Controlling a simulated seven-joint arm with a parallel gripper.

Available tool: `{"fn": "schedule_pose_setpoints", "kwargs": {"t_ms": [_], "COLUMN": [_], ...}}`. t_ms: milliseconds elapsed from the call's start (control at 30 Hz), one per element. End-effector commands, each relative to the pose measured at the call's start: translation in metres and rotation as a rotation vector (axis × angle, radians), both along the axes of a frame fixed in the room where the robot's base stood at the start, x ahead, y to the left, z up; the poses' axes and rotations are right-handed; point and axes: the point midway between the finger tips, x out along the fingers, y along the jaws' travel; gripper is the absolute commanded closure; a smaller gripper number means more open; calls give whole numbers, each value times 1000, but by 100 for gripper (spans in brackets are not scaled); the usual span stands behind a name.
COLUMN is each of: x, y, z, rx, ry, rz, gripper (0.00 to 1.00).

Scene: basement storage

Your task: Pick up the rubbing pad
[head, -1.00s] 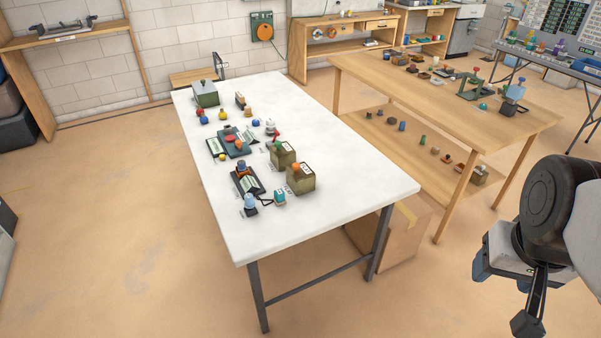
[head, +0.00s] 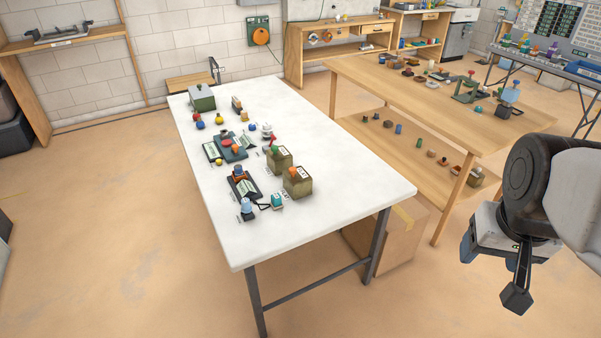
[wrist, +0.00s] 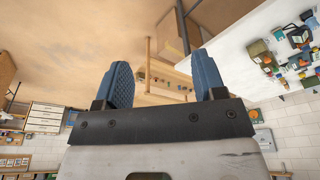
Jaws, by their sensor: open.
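A white table (head: 330,185) holds a cluster of small objects along its left and middle. I cannot tell which of them is the rubbing pad at this size. Near the front of the cluster are a dark tray with a pale sheet (head: 243,186), a blue-topped piece (head: 247,207) and a small teal block (head: 277,200). Behind them is a blue-teal flat piece (head: 230,148) with red and orange items on it. My gripper, with blue fingers (wrist: 160,60), is open and empty. In the head view it hangs at the right, off the table and well apart from the cluster.
Two olive boxes (head: 297,182) with knobs and a green box (head: 202,98) stand on the white table. Its front right part is bare. A wooden table (head: 440,95) with a lower shelf stands behind at the right. A cardboard box (head: 395,240) sits beneath, between the tables.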

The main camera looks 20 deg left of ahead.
Motion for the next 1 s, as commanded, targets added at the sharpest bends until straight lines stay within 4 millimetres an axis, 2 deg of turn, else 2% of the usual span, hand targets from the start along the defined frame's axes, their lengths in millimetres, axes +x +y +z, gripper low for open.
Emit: {"fn": "schedule_pose_setpoints", "kwargs": {"t_ms": [267,500,767,1000], "x": [63,119,177,227], "y": [28,61,104,150], "z": [5,3,-10,-29], "rx": [-4,-9,-16,-22], "ry": [28,48,72,93], "rz": [85,161,243,318], "gripper": [36,36,36,36]}}
